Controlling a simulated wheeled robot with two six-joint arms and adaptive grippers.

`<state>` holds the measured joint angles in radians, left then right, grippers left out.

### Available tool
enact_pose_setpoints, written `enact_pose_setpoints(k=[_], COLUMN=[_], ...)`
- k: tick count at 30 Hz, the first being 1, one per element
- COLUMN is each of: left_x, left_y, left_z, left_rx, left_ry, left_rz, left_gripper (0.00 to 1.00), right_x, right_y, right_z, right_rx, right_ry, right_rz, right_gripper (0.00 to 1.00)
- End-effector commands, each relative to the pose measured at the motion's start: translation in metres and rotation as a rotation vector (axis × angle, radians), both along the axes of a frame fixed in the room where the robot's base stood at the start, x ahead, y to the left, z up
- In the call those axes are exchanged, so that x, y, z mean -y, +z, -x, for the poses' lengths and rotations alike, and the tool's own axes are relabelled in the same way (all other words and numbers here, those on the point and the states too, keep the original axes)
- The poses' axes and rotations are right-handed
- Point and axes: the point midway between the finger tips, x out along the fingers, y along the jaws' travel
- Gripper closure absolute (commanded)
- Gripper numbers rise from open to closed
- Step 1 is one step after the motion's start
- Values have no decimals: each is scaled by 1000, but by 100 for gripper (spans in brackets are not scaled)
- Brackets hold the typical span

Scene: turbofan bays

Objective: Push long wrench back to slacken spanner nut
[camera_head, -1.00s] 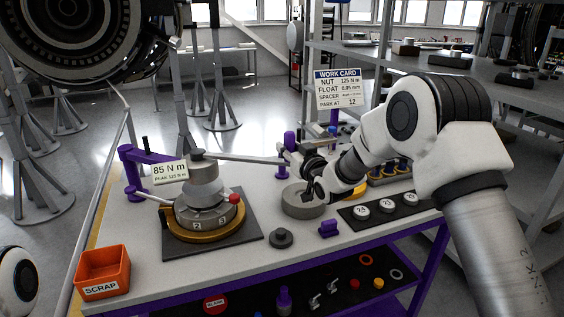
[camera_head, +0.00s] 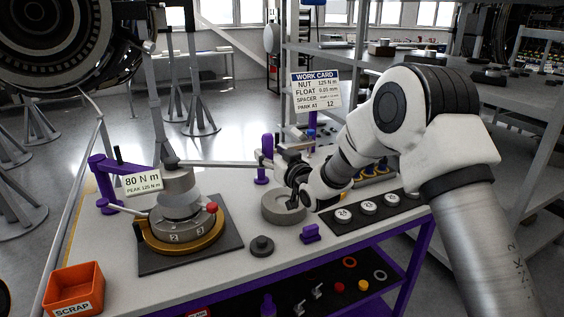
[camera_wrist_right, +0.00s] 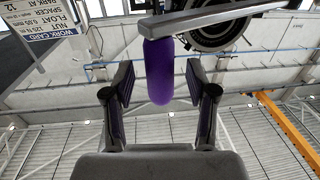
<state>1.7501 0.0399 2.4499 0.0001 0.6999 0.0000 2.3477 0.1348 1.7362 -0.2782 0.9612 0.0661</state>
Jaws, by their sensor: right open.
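The long wrench (camera_head: 220,163) is a grey bar reaching right from the top of the nut stack (camera_head: 178,180), which stands on a round fixture with a brass-coloured ring (camera_head: 185,244). Its purple upright handle (camera_head: 267,144) is at the far end; in the right wrist view the handle (camera_wrist_right: 159,72) lies between the fingers, with the bar (camera_wrist_right: 200,18) beyond. My right gripper (camera_head: 279,158) is at the handle; its fingers (camera_wrist_right: 159,90) are open, with gaps on both sides. The spanner nut itself is hard to make out. A readout (camera_head: 143,183) shows 80 N m, peak 125. My left gripper is out of view.
A grey ring (camera_head: 283,207), a dark knob (camera_head: 262,246) and a purple block (camera_head: 310,234) lie on the bench. The work card (camera_head: 317,91) stands behind. An orange scrap bin (camera_head: 73,290) is at front left.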

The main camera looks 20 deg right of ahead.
Motion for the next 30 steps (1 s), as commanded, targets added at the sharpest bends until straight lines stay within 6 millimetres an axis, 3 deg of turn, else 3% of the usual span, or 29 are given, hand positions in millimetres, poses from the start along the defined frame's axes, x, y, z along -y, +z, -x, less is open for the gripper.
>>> enact_pose_setpoints(k=[6, 12, 27, 30], left_x=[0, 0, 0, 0], left_y=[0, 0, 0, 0], left_z=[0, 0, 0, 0], left_rx=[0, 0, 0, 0], left_ry=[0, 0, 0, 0], left_rz=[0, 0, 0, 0], left_gripper=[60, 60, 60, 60], right_x=[9, 14, 14, 14], right_y=[0, 1, 0, -17], right_z=[57, 91, 95, 95], right_rx=[-3, 0, -1, -28], right_ry=[-2, -2, -1, 0], right_rz=[-4, -2, 0, 1], right_gripper=[43, 43, 43, 43])
